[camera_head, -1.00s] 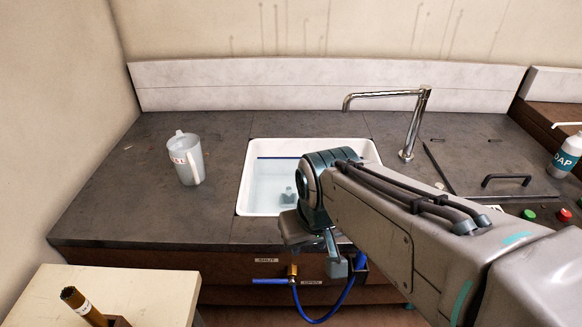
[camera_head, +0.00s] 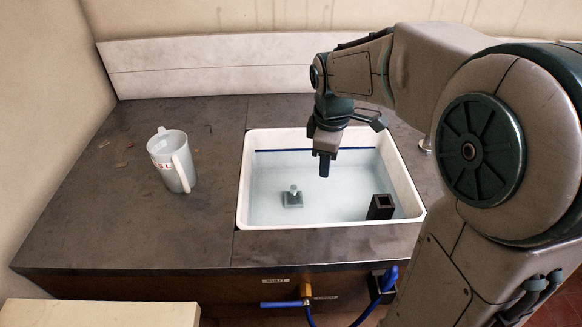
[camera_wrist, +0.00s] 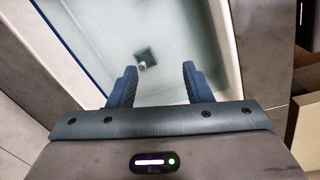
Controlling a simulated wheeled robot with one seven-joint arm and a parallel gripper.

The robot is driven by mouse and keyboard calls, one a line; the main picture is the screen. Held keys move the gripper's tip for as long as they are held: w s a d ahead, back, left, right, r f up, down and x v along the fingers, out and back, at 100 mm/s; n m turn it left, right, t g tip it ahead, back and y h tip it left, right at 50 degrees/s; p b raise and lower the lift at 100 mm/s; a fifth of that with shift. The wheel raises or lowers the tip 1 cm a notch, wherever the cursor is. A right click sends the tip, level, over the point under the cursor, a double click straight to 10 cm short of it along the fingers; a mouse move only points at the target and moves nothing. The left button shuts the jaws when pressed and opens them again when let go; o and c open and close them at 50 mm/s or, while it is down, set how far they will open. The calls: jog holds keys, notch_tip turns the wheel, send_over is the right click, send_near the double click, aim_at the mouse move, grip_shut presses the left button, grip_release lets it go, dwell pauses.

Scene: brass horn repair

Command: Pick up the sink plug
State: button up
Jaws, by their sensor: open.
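The sink plug (camera_head: 292,199), a small grey square piece with a pale knob on top, sits on the floor of the white sink (camera_head: 243,190), left of its middle. It seems to lie under clear water. The wrist view shows the plug (camera_wrist: 146,58) as a dark square with a light knob, beyond the fingertips and roughly between their lines. My gripper (camera_head: 325,166) hangs pointing down over the sink, above and to the right of the plug, apart from it. In the wrist view my gripper (camera_wrist: 157,80) has its two blue fingers spread with nothing between them.
A black, square, open-topped block (camera_head: 380,208) stands in the sink's front right corner. A white jug (camera_head: 172,162) stands on the dark counter (camera_head: 90,215) left of the sink. The sink walls surround the plug. A blue-handled valve (camera_head: 290,303) is below the counter front.

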jog(key=w+a+f+n+g+b, duration=0.1)
jog(key=w+a+f+n, duration=0.2)
jog(key=w+f+n, duration=0.15)
jog(key=w+a+f+n+b, duration=0.1)
jog(key=w+a+f+n, duration=0.25)
jog(key=w+n, duration=0.25)
send_over(294, 187)
jog(key=f, duration=0.8)
jog(key=shift+d+f, duration=0.3)
jog(key=shift+f, duration=0.05)
jog(key=shift+a+f, duration=0.2)
jog(key=shift+f, duration=1.15)
jog(key=shift+a+f, duration=0.15)
jog(key=shift+f, duration=1.2)
jog(key=shift+w, duration=0.1)
grip_shut()
